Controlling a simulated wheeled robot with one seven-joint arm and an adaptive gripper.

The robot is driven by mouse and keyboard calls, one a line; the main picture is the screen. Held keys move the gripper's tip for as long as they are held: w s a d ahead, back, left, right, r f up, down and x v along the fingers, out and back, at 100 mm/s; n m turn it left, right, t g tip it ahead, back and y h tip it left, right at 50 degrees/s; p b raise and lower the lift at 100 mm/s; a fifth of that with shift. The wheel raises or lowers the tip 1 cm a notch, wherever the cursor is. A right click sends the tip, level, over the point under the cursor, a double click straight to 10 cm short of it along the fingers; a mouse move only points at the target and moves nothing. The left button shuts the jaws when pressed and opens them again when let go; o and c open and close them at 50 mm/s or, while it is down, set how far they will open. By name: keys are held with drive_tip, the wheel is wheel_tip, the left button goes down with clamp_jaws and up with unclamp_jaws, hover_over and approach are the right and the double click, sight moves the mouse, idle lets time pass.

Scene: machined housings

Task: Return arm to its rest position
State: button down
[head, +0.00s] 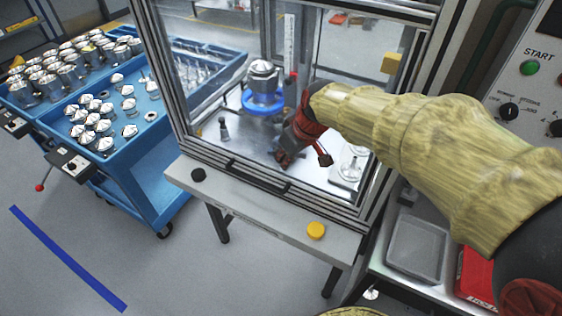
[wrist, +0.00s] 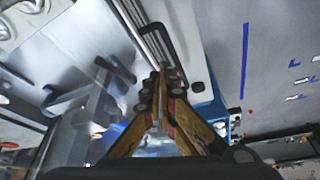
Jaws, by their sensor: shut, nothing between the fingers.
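My arm (head: 400,125), in a yellowish cover, reaches in from the right across the front of a framed machine enclosure. My gripper (head: 285,158) is shut and empty. It appears in front of the clear door (head: 215,110), above and right of the dark door handle (head: 258,177). In the wrist view the closed fingertips (wrist: 163,75) point toward the handle (wrist: 160,35), with nothing between them. I cannot tell the exact gap between fingers and door.
Behind the door a metal housing (head: 263,80) sits on a blue ring (head: 263,103). A ledge with a black button (head: 198,174) and yellow button (head: 316,230) runs below. Blue carts (head: 150,185) with housings stand left. A grey tray (head: 415,248) and control panel (head: 530,95) are right.

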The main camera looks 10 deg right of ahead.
drive_tip(key=shift+s+d+r, duration=0.1)
drive_tip(key=shift+s+r, duration=0.05)
drive_tip(key=shift+r, duration=0.2)
drive_tip(key=s+d+r+m, duration=0.1)
drive_tip(key=s+d+m, duration=0.1)
drive_tip(key=s, duration=0.5)
drive_tip(key=s+d+r+m+t+h, duration=0.1)
drive_tip(key=s+d+r+m, duration=0.1)
drive_tip(key=s, duration=0.5)
drive_tip(key=s+d+r+m+h, duration=0.1)
drive_tip(key=s+d, duration=0.3)
drive_tip(key=s, duration=0.4)
drive_tip(key=shift+r+m+t, duration=0.3)
drive_tip(key=shift+r+m, duration=0.3)
drive_tip(key=shift+r, duration=0.1)
drive_tip(key=shift+s+d, duration=0.1)
drive_tip(key=shift+d, duration=0.05)
